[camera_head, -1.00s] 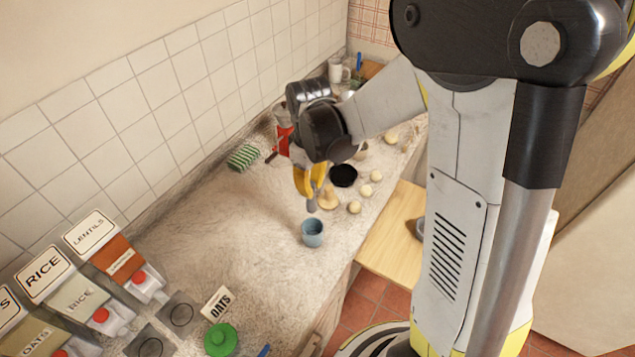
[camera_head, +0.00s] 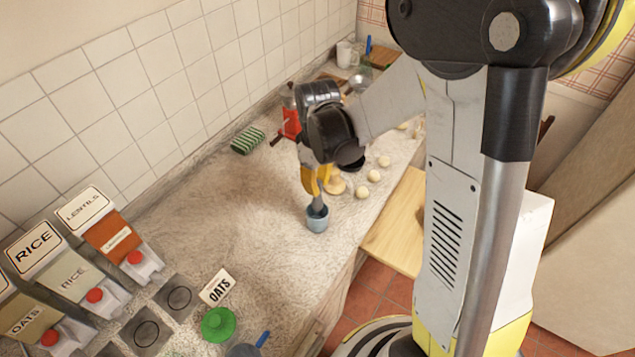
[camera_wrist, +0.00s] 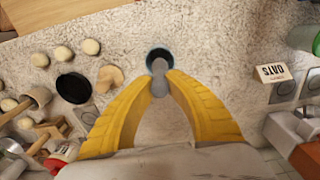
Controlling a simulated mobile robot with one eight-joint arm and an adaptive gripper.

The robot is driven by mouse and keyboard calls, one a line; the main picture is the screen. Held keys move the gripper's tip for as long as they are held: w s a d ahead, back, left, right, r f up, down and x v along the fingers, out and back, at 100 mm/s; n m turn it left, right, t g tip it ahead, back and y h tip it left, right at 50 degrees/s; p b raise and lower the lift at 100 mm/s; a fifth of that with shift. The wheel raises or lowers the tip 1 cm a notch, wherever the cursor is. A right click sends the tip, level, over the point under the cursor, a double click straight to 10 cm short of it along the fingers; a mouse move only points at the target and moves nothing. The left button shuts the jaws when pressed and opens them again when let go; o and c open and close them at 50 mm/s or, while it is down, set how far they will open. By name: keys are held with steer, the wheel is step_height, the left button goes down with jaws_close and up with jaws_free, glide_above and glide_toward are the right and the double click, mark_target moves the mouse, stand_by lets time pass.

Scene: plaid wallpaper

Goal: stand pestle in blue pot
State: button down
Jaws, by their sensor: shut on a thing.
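The blue pot (camera_head: 317,222) stands upright on the counter near its front edge; in the wrist view its dark opening and rim (camera_wrist: 152,52) show at top centre. The grey pestle (camera_head: 317,203) is held upright by my gripper (camera_head: 318,185), and its lower end is at the pot's mouth, seemingly inside it. In the wrist view the yellow fingers (camera_wrist: 160,85) are shut on the pestle (camera_wrist: 160,75), which overlaps the pot's opening. How deep the pestle reaches is hidden by the pot wall.
Several pale dough balls (camera_head: 362,192) lie behind the pot, with a black bowl (camera_wrist: 73,87) among them. A green sponge (camera_head: 248,140) is by the wall. An OATS card (camera_head: 217,287) and green lid (camera_head: 218,324) are at the front. The counter left of the pot is clear.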

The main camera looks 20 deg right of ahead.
mark_target(317, 198)
steer(key=shift+f+b, duration=2.2)
steer(key=shift+f, duration=0.45)
steer(key=c, duration=1.4)
jaws_free()
steer(key=shift+o, duration=0.2)
steer(key=shift+r, duration=0.1)
step_height(317, 198, up, 12)
steer(key=shift+s, duration=0.1)
steer(key=s+f+m+t+b, duration=0.2)
steer(key=s+m+t+b, duration=0.1)
steer(key=s+b, duration=0.2)
steer(key=s+f+m+t+b, duration=0.3)
steer(key=s+m+t+b, duration=0.1)
steer(key=s, duration=0.3)
steer(key=shift+s+f+b, duration=0.25)
steer(key=shift+f+b, duration=0.05)
steer(key=shift+b, duration=0.5)
